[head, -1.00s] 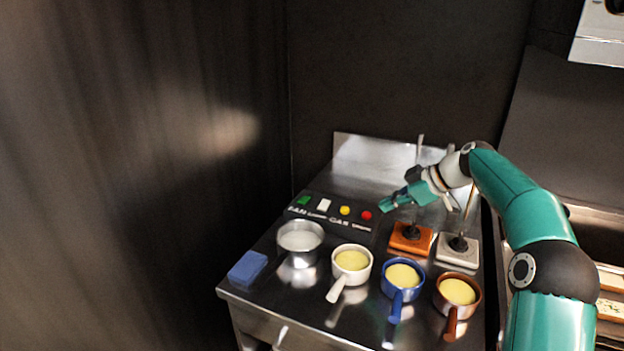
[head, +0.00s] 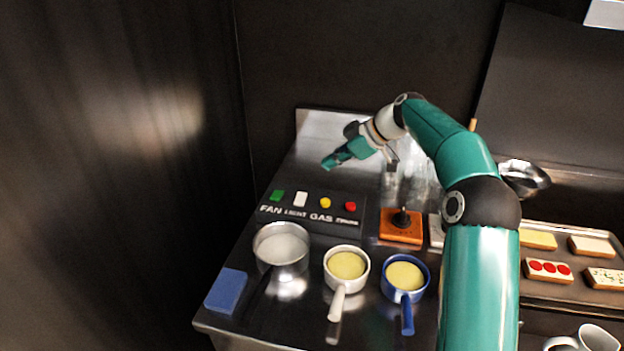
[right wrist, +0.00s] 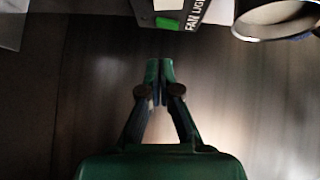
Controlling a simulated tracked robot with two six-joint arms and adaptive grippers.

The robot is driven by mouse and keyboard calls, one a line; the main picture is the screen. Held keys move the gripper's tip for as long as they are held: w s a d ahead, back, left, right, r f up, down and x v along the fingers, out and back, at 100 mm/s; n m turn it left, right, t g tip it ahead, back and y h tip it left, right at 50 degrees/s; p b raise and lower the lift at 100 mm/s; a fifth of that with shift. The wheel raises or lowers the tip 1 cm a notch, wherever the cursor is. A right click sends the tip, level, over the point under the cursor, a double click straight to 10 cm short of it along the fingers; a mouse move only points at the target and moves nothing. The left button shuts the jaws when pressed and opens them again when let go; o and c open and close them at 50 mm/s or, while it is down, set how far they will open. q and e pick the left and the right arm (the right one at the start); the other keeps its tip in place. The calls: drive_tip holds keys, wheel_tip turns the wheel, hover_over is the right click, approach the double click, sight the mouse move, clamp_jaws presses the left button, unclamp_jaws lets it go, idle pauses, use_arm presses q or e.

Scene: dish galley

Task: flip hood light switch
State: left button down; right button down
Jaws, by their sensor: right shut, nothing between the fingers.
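The control panel (head: 312,212) carries a row of a green FAN switch (head: 277,196), a white LIGHT switch (head: 300,199), a yellow GAS button (head: 325,203) and a red button (head: 350,206). My right gripper (head: 328,164) is shut and empty, apart from the panel. In the head view it shows above the row, over the white switch and yellow button. In the right wrist view, the shut fingers (right wrist: 160,66) show below the green switch (right wrist: 168,22). I cannot tell which way the white switch is tipped. My left gripper is out of view.
A steel pot (head: 281,250), white pan (head: 346,268) and blue pan (head: 405,280) stand in front of the panel. A blue sponge (head: 226,291) lies at the counter's left. An orange block (head: 401,227) stands right of the panel. A tray (head: 560,291) holds food at the right.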

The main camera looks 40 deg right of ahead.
drive_tip(key=p, duration=0.3)
hover_over(298, 194)
drive_tip(key=s, duration=0.2)
drive_tip(key=f, duration=0.6)
drive_tip(key=shift+s+d+f, duration=0.15)
drive_tip(key=shift+d+f, duration=0.1)
drive_tip(key=shift+f, duration=0.1)
drive_tip(key=f, duration=0.2)
drive_tip(key=shift+d+f, duration=0.2)
drive_tip(key=shift+f, duration=0.1)
drive_tip(key=shift+d+f+p, duration=0.15)
drive_tip(key=shift+f+p, duration=0.25)
drive_tip(key=shift+f, duration=0.35)
